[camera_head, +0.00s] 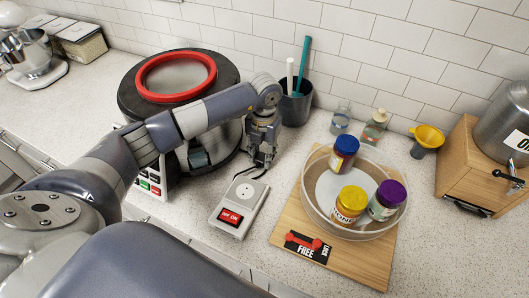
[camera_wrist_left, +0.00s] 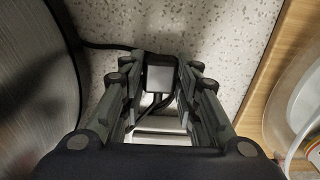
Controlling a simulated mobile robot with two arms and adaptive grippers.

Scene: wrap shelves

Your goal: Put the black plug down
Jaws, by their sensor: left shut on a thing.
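The black plug (camera_wrist_left: 158,77) sits between the two fingers of my left gripper (camera_wrist_left: 157,90) in the left wrist view. A black cable (camera_wrist_left: 105,46) runs from it to the left. In the head view my left gripper (camera_head: 261,167) points down just behind the white socket box (camera_head: 226,220), which has a round socket (camera_head: 243,190) and a red switch (camera_head: 230,217). The gripper is shut on the plug. The plug itself is mostly hidden by the fingers in the head view. I cannot tell whether it touches the counter. My right gripper is not in view.
A large round machine with a red ring (camera_head: 176,76) stands behind my left arm. A wooden board (camera_head: 362,262) on the right bears a clear round bowl (camera_head: 309,210) with three jars. A dark cup (camera_head: 296,106) stands behind. Some counter (camera_head: 287,150) is bare between gripper and board.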

